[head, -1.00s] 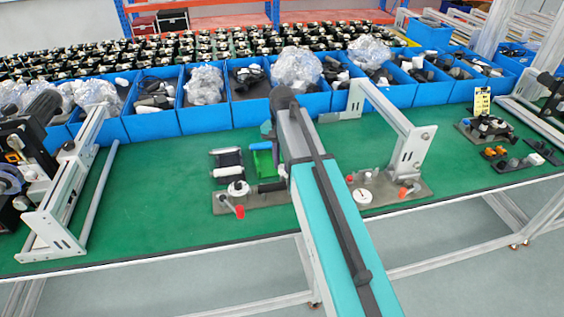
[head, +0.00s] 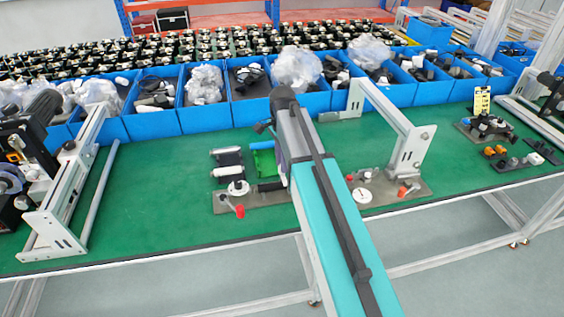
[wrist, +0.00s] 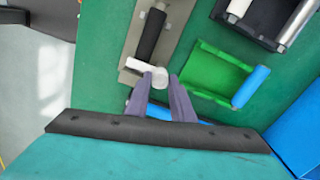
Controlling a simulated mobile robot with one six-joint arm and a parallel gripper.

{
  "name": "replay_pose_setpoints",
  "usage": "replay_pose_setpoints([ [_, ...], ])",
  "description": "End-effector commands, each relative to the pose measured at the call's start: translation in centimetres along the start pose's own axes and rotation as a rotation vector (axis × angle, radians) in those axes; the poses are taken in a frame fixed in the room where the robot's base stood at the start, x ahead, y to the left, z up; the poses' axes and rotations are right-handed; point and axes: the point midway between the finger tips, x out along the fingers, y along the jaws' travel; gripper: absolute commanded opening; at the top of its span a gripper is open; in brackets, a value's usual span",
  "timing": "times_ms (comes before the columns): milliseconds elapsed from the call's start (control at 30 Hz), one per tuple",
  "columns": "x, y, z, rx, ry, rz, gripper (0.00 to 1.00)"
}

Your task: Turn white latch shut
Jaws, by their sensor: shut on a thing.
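In the wrist view, the white latch (wrist: 157,78) sits at the lower end of a black roller (wrist: 151,35) on a grey plate (wrist: 131,45). My gripper (wrist: 160,82) has its two purple-grey fingers at the latch, shut on it, one finger on each side. The black roller (head: 271,186) shows just left of my arm, beside a white round knob with a red handle (head: 238,190).
A green holder (wrist: 215,75) with a blue roller (wrist: 251,87) lies right of the fingers. A dark tray with rollers (head: 228,160) lies behind the plate. Blue bins (head: 205,118) line the back. An aluminium frame (head: 410,150) stands at right. The left mat (head: 150,190) is clear.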

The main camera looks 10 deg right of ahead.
Motion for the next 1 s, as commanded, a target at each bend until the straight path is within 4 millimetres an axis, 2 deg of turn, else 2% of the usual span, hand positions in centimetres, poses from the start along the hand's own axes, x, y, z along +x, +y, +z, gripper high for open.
replay_pose_setpoints([
  [400, -0.01, -0.04, 0.01, 0.010, 0.000, -0.001, 0.00],
  [433, -0.01, -0.04, 0.01, 0.009, 0.000, -0.001, 0.26],
  [500, -0.01, -0.03, 0.01, 0.009, 0.000, -0.001, 0.38],
  [533, -0.01, -0.03, 0.01, 0.009, 0.000, -0.001, 0.40],
  [1000, -0.38, -0.04, -0.01, 0.008, 0.000, 0.000, 0.40],
])
